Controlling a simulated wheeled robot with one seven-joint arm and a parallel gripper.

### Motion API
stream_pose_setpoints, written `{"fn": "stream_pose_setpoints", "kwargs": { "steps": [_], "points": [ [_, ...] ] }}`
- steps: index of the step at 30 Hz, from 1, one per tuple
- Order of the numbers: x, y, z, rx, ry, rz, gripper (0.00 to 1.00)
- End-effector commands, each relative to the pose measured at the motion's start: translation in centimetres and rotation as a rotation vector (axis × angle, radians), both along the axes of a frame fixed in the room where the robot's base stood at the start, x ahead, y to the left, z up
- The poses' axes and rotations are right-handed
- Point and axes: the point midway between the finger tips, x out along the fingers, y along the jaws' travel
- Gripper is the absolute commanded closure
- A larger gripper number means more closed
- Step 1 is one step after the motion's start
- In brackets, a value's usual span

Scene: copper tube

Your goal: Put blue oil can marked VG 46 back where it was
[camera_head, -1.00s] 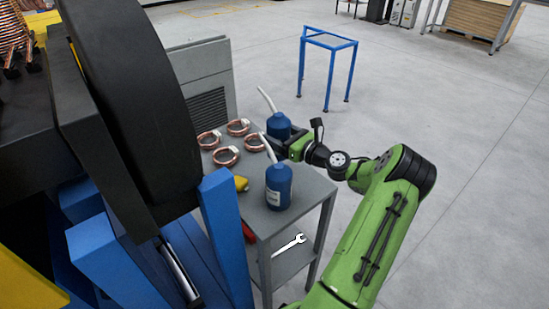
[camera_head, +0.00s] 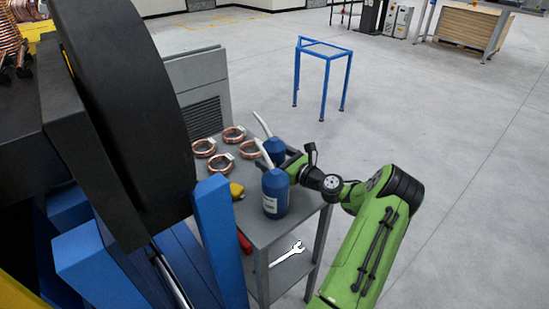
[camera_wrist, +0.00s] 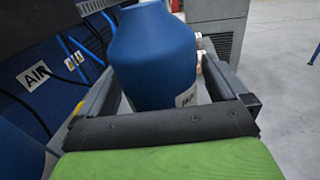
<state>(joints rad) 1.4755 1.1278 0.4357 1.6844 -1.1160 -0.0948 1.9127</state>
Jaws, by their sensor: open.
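Two blue oil cans with pale spouts stand on a grey table (camera_head: 258,228). The near can (camera_head: 275,195) has a white label facing me. The far can (camera_head: 276,147) is just behind it, its lower part partly hidden. My gripper (camera_head: 291,165) is at the far can, coming from the right, with its fingers partly hidden by the near can. In the wrist view, a blue can (camera_wrist: 155,55), seemingly the far one, stands between the open fingers of my gripper (camera_wrist: 158,72). Part of a label shows at its lower right. I cannot read VG 46 on either can.
Several copper coils (camera_head: 233,134) lie on the table left of the far can. A yellow object (camera_head: 236,190) lies near the table's left edge. A wrench (camera_head: 288,253) shows on the lower shelf. A large dark and blue machine (camera_head: 125,120) borders the left.

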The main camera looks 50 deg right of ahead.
Motion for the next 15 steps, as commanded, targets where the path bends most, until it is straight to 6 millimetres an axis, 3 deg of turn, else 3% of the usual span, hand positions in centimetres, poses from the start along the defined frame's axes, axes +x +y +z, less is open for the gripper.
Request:
{"fn": "stream_pose_setpoints", "kwargs": {
  "steps": [4, 12, 15],
  "points": [
    [-1.7, -0.2, 0.3, 0.002, 0.002, -0.003, 0.00],
    [-8.9, -0.5, 0.5, 0.002, 0.001, -0.005, 0.00],
    [-10.7, -0.6, 0.4, 0.001, 0.000, -0.003, 0.00]
  ]
}}
